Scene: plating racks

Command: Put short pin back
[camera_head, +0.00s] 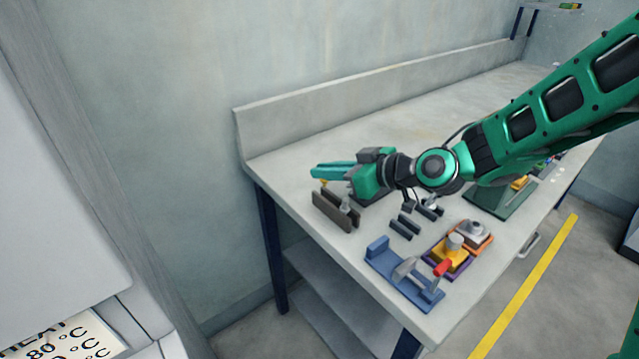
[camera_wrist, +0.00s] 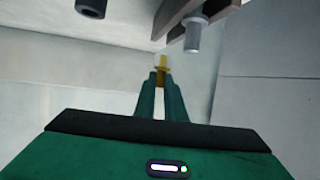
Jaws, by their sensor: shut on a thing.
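My gripper (camera_head: 316,172) reaches out over the far left part of the workbench, above and beside a dark brown-grey rack (camera_head: 330,212). Its green fingers are shut on a short yellow pin, whose tip shows just under the fingers (camera_head: 323,182). In the wrist view the yellow pin (camera_wrist: 160,63) stands out between the fingertips (camera_wrist: 160,80), with a pale end. A grey pin (camera_head: 346,208) is at the rack; a grey cylinder also hangs from the dark bars in the wrist view (camera_wrist: 195,36). The rack's slots are partly hidden by my arm.
Small dark blocks (camera_head: 404,226) lie right of the rack. A wall-side ledge (camera_head: 370,90) bounds the bench (camera_head: 300,150).

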